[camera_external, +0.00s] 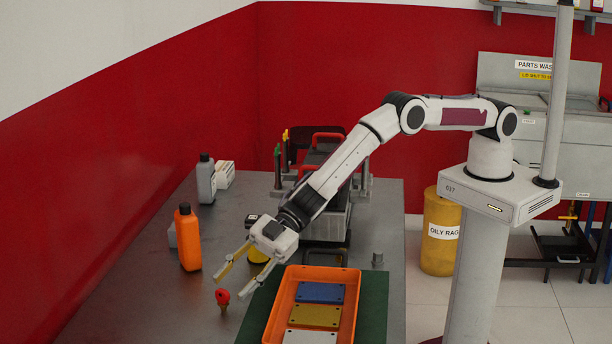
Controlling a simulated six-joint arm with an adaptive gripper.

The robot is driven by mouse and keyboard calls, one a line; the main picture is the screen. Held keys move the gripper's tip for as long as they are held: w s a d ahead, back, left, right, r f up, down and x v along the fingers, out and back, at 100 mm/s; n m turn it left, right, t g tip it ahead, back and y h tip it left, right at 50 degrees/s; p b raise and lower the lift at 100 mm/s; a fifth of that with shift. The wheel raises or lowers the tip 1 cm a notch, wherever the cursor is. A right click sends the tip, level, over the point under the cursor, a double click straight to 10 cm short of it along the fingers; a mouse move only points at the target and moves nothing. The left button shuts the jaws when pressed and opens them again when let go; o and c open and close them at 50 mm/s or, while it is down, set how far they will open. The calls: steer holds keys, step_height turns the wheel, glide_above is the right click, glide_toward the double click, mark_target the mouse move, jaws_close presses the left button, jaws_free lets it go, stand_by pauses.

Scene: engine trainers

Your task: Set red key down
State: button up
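The red key (222,296) is at the front left of the grey table, left of the orange tray. Its red head is at the top and a short darker stem points down. I cannot tell whether it stands or lies, or whether it touches the table. My gripper (231,287) reaches down from the right with its two long fingers spread wide.
The orange tray (351,320) on a green mat (373,309) holds blue, yellow and white plates. An orange bottle (188,240) and a grey bottle (206,182) stand at left. A yellow object (258,254) is partly hidden behind my gripper. An engine trainer (325,225) stands behind.

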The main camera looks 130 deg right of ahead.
steer(key=shift+v, duration=2.35)
steer(key=shift+d+r, duration=0.1)
steer(key=shift+r, duration=0.45)
steer(key=s+d+r+m+g+h, duration=0.1)
steer(key=s+d+r+m+h, duration=0.1)
steer(key=s+r, duration=1)
steer(key=s+d+r+m+g+h, duration=0.2)
steer(key=s+d+r+m+h, duration=0.1)
steer(key=s+r, duration=0.95)
steer(key=s+a+r+m+g, duration=0.1)
steer(key=s+r, duration=0.1)
steer(key=s, duration=0.8)
steer(key=s+r+g, duration=0.1)
steer(key=s+r, duration=0.1)
steer(key=s, duration=0.8)
steer(key=s+a+f+g, duration=0.1)
steer(key=s+f, duration=0.2)
steer(key=s, duration=0.7)
steer(key=s+a+f+g+y, duration=0.1)
steer(key=s+a+f, duration=0.1)
steer(key=s, duration=0.8)
steer(key=shift+s+a+f+m+g, duration=0.2)
steer(key=shift+s+f+m+g, duration=0.2)
steer(key=shift+f, duration=0.1)
